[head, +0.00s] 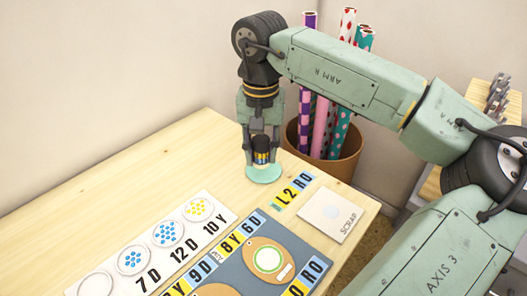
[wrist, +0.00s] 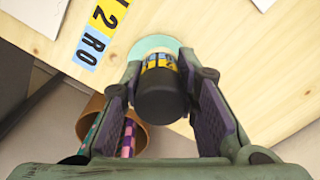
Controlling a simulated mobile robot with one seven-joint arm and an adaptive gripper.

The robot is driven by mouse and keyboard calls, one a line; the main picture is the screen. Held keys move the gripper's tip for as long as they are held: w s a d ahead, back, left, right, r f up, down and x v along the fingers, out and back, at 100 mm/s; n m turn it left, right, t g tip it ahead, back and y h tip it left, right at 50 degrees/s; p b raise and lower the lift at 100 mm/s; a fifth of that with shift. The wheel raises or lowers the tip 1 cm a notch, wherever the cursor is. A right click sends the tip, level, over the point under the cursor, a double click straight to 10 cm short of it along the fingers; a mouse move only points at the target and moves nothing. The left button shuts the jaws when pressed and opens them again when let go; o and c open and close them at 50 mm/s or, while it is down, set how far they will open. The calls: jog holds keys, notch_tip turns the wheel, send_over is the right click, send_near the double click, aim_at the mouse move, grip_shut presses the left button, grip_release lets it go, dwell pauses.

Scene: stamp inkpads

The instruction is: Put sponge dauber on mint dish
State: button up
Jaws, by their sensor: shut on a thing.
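The sponge dauber (head: 261,157) is a small cylinder with a black top and yellow and blue label patches. My gripper (head: 261,146) points straight down and is shut on it, one finger on each side. The mint dish (head: 264,176) is a shallow round plate on the table, directly below the dauber. In the wrist view the dauber's black end (wrist: 162,98) faces me between the fingers, with the mint dish (wrist: 150,44) partly hidden behind it. The dauber is upright; I cannot tell whether its bottom touches the dish.
A white card with dotted circles (head: 128,232) and a blue-grey board (head: 228,270) lie in front. A white SCRAP pad (head: 338,212) and a label strip (head: 292,191) lie to the right. A pot (head: 340,165) of patterned rolls stands behind. The table's left is clear.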

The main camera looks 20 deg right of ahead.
aim_at(263, 157)
jog(key=shift+w+d, duration=0.25)
jog(key=shift+w, duration=0.25)
jog(key=shift+w+d, duration=0.25)
jog(key=shift+w, duration=0.2)
jog(key=shift+f+p, duration=0.4)
jog(key=shift+f, duration=1.45)
jog(key=shift+f, duration=0.15)
jog(key=o, duration=1)
jog(key=shift+c, duration=0.2)
notch_tip(263, 157, up, 12)
